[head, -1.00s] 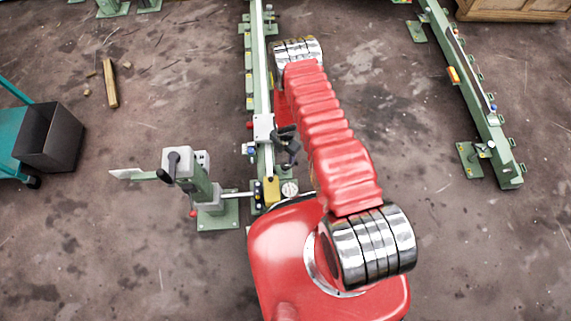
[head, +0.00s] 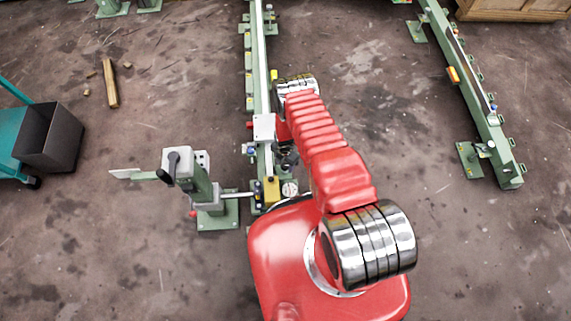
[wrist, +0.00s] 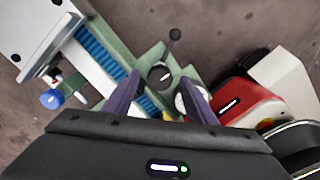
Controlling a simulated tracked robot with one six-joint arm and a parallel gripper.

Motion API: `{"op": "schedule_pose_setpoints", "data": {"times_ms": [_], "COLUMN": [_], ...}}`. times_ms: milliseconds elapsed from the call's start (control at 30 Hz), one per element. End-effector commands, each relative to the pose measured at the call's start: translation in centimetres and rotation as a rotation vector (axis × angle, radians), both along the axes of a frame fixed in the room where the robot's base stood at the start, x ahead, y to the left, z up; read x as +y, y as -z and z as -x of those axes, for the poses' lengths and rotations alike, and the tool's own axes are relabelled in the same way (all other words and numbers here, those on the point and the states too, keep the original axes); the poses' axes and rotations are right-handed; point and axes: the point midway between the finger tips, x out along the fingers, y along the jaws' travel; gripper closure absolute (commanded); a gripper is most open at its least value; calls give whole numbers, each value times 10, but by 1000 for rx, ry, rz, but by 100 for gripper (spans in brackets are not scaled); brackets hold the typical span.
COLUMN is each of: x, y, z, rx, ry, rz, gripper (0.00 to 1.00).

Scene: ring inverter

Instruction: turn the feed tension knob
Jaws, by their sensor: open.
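In the wrist view, a dark round knob (wrist: 160,77) with a pale line on its face sits on the green machine rail, roughly between my fingertips in the picture. No label shows whether it is the feed tension knob. My gripper (wrist: 160,82) is open, its two dark fingers apart with nothing held. I cannot tell how far the fingertips are from the knob. In the head view my gripper (head: 287,157) is beside the rail (head: 261,90), small and partly hidden by my arm.
A ball-ended black lever (wrist: 174,36) rises beyond the dark knob. A blue knob (wrist: 50,98) is to the left, and a red box (wrist: 240,100) to the right. In the head view, a green post machine (head: 195,185) stands left of the rail.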

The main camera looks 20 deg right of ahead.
Motion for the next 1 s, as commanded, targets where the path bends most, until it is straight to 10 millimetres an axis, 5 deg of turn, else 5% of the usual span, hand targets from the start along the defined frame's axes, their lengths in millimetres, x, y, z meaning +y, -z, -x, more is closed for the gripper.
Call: {"op": "schedule_pose_setpoints", "data": {"times_ms": [433, 1000], "x": [0, 0], "y": [6, 6], "z": [0, 0], "rx": [0, 0], "ry": [0, 1], "rz": [0, 0], "gripper": [50, 90]}}
